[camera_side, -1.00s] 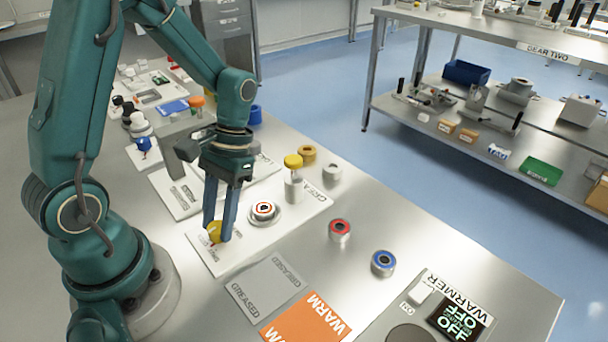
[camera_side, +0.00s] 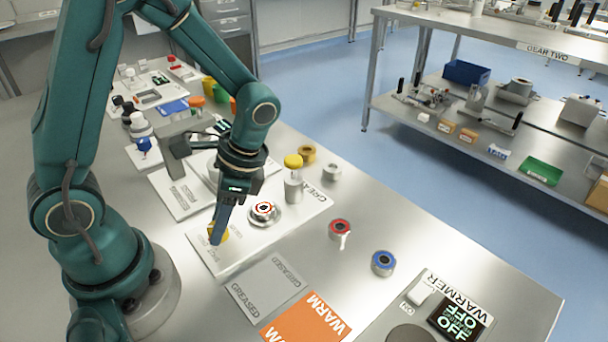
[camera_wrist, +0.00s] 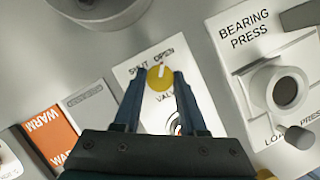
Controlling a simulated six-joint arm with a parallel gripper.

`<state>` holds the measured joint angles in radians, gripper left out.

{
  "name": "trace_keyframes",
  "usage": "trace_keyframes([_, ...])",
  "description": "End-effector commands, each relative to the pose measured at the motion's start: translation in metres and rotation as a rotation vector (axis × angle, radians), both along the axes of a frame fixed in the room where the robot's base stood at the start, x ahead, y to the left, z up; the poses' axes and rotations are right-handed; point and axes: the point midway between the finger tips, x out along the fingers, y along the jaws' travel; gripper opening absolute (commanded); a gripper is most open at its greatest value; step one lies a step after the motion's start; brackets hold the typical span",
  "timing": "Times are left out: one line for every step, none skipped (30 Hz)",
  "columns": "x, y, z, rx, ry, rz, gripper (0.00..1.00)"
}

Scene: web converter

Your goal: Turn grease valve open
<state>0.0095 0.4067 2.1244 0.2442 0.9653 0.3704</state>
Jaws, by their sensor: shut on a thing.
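The grease valve is a yellow round knob (camera_wrist: 158,79) on a white plate labelled SHUT, OPEN and VALVE (camera_wrist: 128,72). In the wrist view a light pointer mark with a red tip on the knob points toward the lettering, near the start of OPEN. In the side view the knob (camera_side: 222,234) is partly hidden behind my fingers. My gripper (camera_wrist: 160,76) is shut on the knob, one finger on each side. In the side view my gripper (camera_side: 217,238) points down at the plate, its fingers overlapping.
A round holder with an orange-ringed bearing (camera_side: 263,210) stands close beside the knob. Red (camera_side: 340,229) and blue (camera_side: 383,263) ringed parts stand to the right. The bearing press (camera_wrist: 275,85) shows right in the wrist view.

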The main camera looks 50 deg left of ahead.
Motion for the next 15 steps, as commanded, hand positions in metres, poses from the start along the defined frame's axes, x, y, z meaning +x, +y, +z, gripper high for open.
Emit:
trace_keyframes([0.0004,-0.0002,0.0006,0.0,-0.002,-0.018,0.0])
trace_keyframes([0.0004,-0.0002,0.0006,0.0,-0.002,-0.028,0.0])
trace_keyframes([0.0004,-0.0002,0.0006,0.0,-0.002,-0.038,0.0])
trace_keyframes([0.0004,-0.0002,0.0006,0.001,-0.003,-0.045,0.0])
trace_keyframes([0.0004,-0.0002,0.0006,0.0,-0.003,-0.051,0.0])
trace_keyframes([0.0003,-0.0002,0.0006,0.001,-0.003,-0.058,0.0])
trace_keyframes([0.0003,-0.0002,0.0006,0.001,-0.003,-0.062,0.0])
trace_keyframes([0.0003,-0.0002,0.0006,0.001,-0.003,-0.066,0.0])
trace_keyframes([0.0003,-0.0002,0.0006,0.0,-0.003,-0.069,0.0])
trace_keyframes([0.0003,-0.0002,0.0006,0.001,-0.003,-0.071,0.0])
trace_keyframes([0.0003,-0.0002,0.0006,0.001,-0.003,-0.072,0.0])
trace_keyframes([0.0003,-0.0002,0.0005,0.0,-0.003,-0.074,0.0])
trace_keyframes([0.0003,-0.0002,0.0005,0.0,-0.003,-0.074,0.0])
trace_keyframes([0.0003,-0.0002,0.0005,0.0,-0.003,-0.074,0.0])
trace_keyframes([0.0003,-0.0002,0.0005,0.0,-0.003,-0.074,0.0])
